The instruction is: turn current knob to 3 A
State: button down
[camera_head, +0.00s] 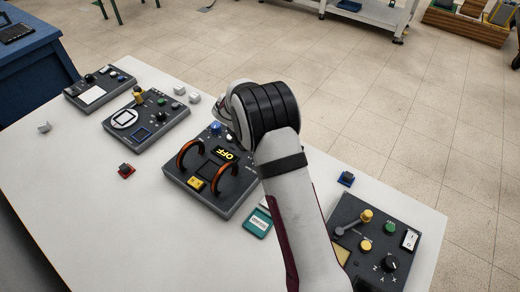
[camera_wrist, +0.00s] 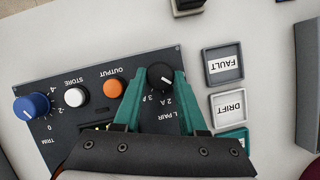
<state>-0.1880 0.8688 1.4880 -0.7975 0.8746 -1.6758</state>
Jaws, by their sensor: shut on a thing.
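The black current knob (camera_wrist: 160,72) stands on the dark panel (camera_wrist: 60,82) in the wrist view, with "2 A" and "3 A" markings beside it. My gripper (camera_wrist: 161,82) has its two teal fingers on either side of the knob and is shut on it. A short white mark shows on the knob's top; I cannot tell for sure which marking it points to. In the head view my arm hides the knob and the fingertips. There the coil unit (camera_head: 237,191), with two orange-wound rings (camera_head: 226,178), has a display reading OFF (camera_head: 227,154).
The same panel carries an orange OUTPUT button (camera_wrist: 113,89), a white STORE button (camera_wrist: 75,97) and a blue TRIM knob (camera_wrist: 32,106). FAULT (camera_wrist: 224,64) and DRIFT (camera_wrist: 229,107) tiles lie close beside it. Other control boxes stand left (camera_head: 146,118) and right (camera_head: 375,215) on the white table.

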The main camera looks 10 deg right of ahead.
jog(key=m, duration=0.2)
jog(key=m+g, duration=0.1)
jog(key=m, duration=0.1)
jog(key=shift+w+a+m+g+h, duration=0.1)
jog(key=shift+w+m+g+h, duration=0.1)
jog(key=shift+m+g+h, duration=0.1)
jog(key=m+g, duration=0.1)
jog(key=m, duration=0.2)
jog(key=shift+w+m, duration=0.1)
jog(key=shift+m, duration=0.2)
jog(key=m+g+y, duration=0.1)
jog(key=m+g, duration=0.1)
jog(key=m, duration=0.2)
jog(key=shift+w, duration=0.15)
jog(key=shift+m+g+y, duration=0.3)
jog(key=shift+m+g, duration=0.2)
jog(key=shift+m, duration=1.1)
jog(key=shift+d, duration=0.2)
jog(key=shift+c, duration=2.3)
grip_release()
jog(key=shift+r, duration=0.1)
